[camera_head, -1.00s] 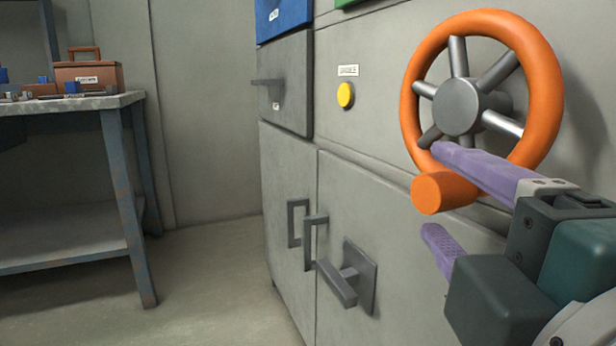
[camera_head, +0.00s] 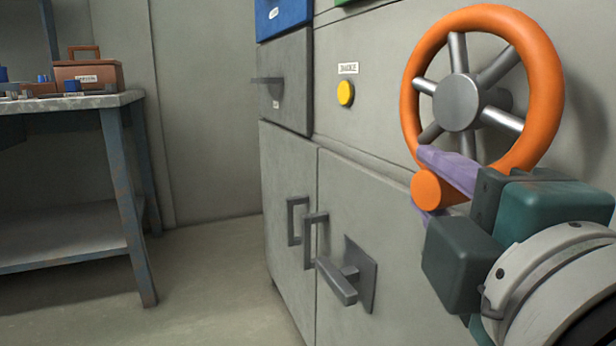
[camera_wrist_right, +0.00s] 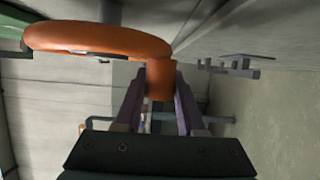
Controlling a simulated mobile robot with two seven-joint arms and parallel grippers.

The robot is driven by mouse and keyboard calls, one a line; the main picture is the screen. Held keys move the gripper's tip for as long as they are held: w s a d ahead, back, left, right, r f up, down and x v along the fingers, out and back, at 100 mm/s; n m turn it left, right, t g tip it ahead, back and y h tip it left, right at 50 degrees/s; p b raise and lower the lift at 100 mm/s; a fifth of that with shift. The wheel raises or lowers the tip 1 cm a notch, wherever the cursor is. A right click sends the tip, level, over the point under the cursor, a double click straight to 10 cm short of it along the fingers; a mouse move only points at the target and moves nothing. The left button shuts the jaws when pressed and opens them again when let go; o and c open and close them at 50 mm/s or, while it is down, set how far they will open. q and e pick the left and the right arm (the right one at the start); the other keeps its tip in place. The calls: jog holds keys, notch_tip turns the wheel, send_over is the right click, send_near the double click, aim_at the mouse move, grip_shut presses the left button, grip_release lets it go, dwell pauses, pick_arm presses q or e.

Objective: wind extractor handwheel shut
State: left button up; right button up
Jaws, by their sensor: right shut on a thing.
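The orange handwheel (camera_head: 544,100) with grey spokes and hub is mounted on the grey cabinet front at the right of the head view. Its orange knob (camera_head: 426,188) sticks out at the wheel's lower left. My right gripper (camera_head: 440,188) has its purple fingers on either side of the knob and is shut on it. In the right wrist view the knob (camera_wrist_right: 160,80) sits between the two fingers (camera_wrist_right: 158,105), with the rim (camera_wrist_right: 90,40) running off to the left. My left gripper is not in view.
A yellow button (camera_head: 345,93) with a label sits left of the wheel. Bar handles (camera_head: 315,240) and a lever handle (camera_head: 340,280) stick out of the cabinet doors below. A workbench (camera_head: 120,100) with a brown toolbox (camera_head: 88,78) stands at the left. The floor between is clear.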

grip_shut()
dwell(0.8)
